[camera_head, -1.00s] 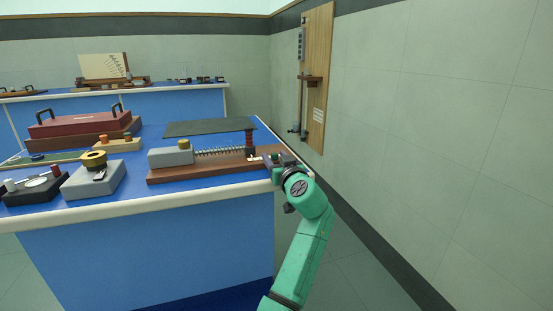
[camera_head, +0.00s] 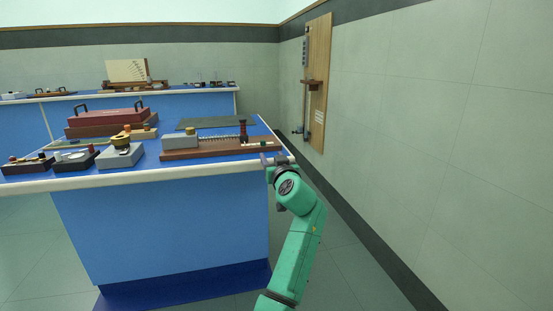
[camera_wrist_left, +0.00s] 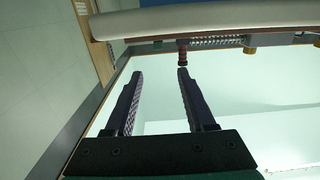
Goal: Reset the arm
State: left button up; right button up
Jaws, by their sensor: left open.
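My left arm is green and reaches up from the bottom of the head view to the right end of the near bench. My left gripper (camera_head: 277,161) is beside the bench's right front corner, close to the end of a wooden-based device. In the left wrist view my left gripper (camera_wrist_left: 155,76) is open, with two dark ridged fingers apart and nothing between them. The device has a brown base (camera_head: 215,148), a grey block (camera_head: 180,142), a coil spring and a dark red post (camera_head: 243,133). The post (camera_wrist_left: 183,52) also shows beyond the fingers. My right gripper is not in view.
The near blue bench (camera_head: 160,230) has a pale edge and carries a red case (camera_head: 108,116), a grey block with a brass part (camera_head: 120,155) and small instruments. A second bench (camera_head: 190,104) stands behind. A wooden wall board (camera_head: 317,85) hangs at right. Floor right of the bench is clear.

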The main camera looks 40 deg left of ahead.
pick_arm(q)
jog(key=shift+d, duration=0.1)
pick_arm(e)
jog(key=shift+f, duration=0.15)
